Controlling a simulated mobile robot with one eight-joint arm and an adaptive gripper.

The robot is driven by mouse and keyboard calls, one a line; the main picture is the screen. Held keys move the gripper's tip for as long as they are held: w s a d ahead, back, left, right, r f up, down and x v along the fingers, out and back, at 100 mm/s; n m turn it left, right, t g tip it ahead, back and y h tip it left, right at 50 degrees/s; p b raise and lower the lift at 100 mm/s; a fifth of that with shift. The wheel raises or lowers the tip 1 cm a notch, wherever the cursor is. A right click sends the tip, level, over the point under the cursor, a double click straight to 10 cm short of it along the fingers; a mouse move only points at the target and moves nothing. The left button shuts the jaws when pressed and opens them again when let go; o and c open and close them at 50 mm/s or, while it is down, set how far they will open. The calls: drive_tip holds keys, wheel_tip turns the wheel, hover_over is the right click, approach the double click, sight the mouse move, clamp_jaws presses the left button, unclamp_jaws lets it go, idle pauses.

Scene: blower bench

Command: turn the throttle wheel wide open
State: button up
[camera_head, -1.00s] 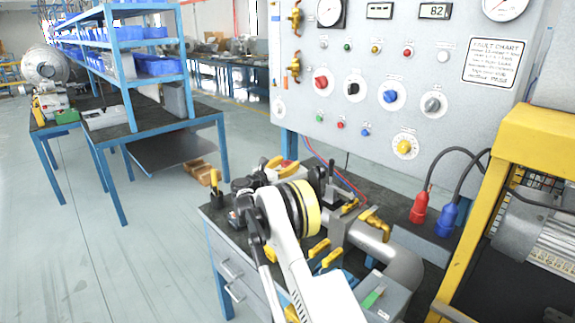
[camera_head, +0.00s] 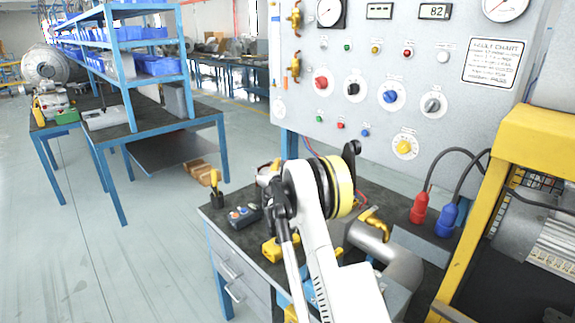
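I cannot pick out the throttle wheel for certain; my white arm covers the middle of the bench (camera_head: 262,247), where it may be hidden. My arm rises from the bottom to a joint with black and yellow rings. A small black part (camera_head: 351,152) shows just beyond the rings and may belong to my gripper. The fingers cannot be made out, nor what they touch. A yellow valve handle (camera_head: 374,224) sits on the grey pipe (camera_head: 396,264) right of my arm. The panel (camera_head: 465,118) behind carries gauges, coloured knobs and a display (camera_head: 434,12) reading about 82.
A small box with coloured buttons (camera_head: 244,216) and a yellow-handled holder (camera_head: 216,192) stand on the bench's left end. Red (camera_head: 419,208) and blue (camera_head: 447,219) plugs stand at right, beside a yellow frame (camera_head: 541,130).

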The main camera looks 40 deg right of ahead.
drive_tip(key=n+t+y, duration=0.2)
drive_tip(key=y, duration=0.1)
drive_tip(key=n+t+y, duration=0.1)
drive_tip(key=n+y, duration=0.1)
drive_tip(key=shift+s+d+t+y, duration=0.1)
drive_tip(key=shift+d+t+y, duration=0.05)
drive_tip(key=shift+t+y, duration=0.25)
drive_tip(key=shift+n+t+y, duration=0.6)
drive_tip(key=shift+n+y, duration=1.1)
drive_tip(key=shift+y, duration=0.5)
drive_tip(key=o, duration=1.2)
wheel_tip(320, 180, up, 10)
drive_tip(key=shift+r, duration=0.1)
